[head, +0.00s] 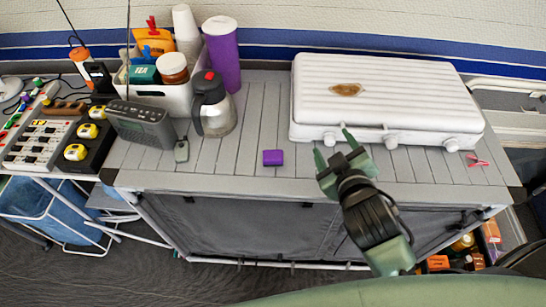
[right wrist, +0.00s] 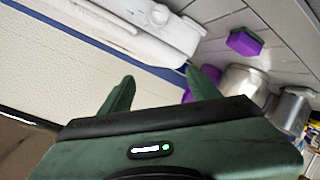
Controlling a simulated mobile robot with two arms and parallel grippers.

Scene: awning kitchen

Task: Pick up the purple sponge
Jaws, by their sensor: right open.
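The purple sponge (head: 273,158) lies on the grey slatted counter, near its front edge and left of the white case. In the right wrist view the sponge (right wrist: 245,42) shows at the upper right, purple with a green side. My right gripper (head: 333,147) is open and empty. In the head view it is to the right of the sponge, apart from it, in front of the white case. In the right wrist view the gripper (right wrist: 160,80) has its fingers spread with nothing between them. My left gripper is not in view.
The white case (head: 390,90) fills the counter's right side. A purple cup (head: 222,52) is behind. Bare counter surrounds the sponge.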

